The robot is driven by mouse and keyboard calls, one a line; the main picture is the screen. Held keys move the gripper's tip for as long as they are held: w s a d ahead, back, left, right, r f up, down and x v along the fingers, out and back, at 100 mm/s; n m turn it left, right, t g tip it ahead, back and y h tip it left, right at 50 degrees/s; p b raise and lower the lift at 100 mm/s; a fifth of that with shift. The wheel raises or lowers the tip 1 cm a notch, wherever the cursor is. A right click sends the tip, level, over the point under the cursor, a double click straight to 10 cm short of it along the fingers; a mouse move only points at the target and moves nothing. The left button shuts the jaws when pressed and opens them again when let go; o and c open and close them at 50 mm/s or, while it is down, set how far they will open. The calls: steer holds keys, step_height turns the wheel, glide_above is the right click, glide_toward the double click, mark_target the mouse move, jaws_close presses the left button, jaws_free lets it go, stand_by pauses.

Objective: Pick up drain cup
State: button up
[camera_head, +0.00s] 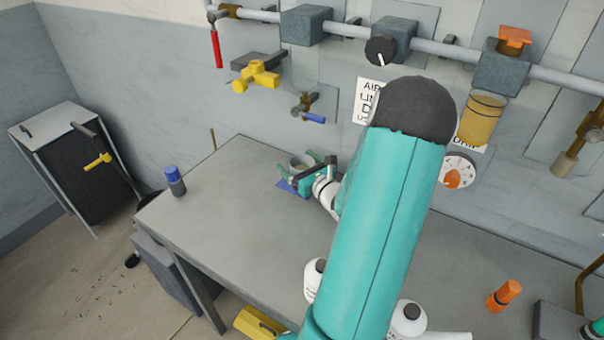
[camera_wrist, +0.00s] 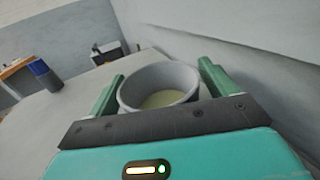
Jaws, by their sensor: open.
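The drain cup (camera_wrist: 158,84) is a round grey cup with an open top and a pale yellowish inside. In the head view the cup (camera_head: 298,165) shows only in small part behind my gripper (camera_head: 304,172), on the grey table near the wall. My gripper is open around the cup. The cup's base is hidden.
A blue-capped bottle (camera_head: 175,181) stands on the table (camera_head: 225,220) to the left. A pipe with valves (camera_head: 258,76) runs along the wall above. The table's left part is mostly clear.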

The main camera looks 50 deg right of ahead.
steer(key=c, duration=1)
steer(key=shift+d+r, duration=0.1)
steer(key=shift+r, duration=0.1)
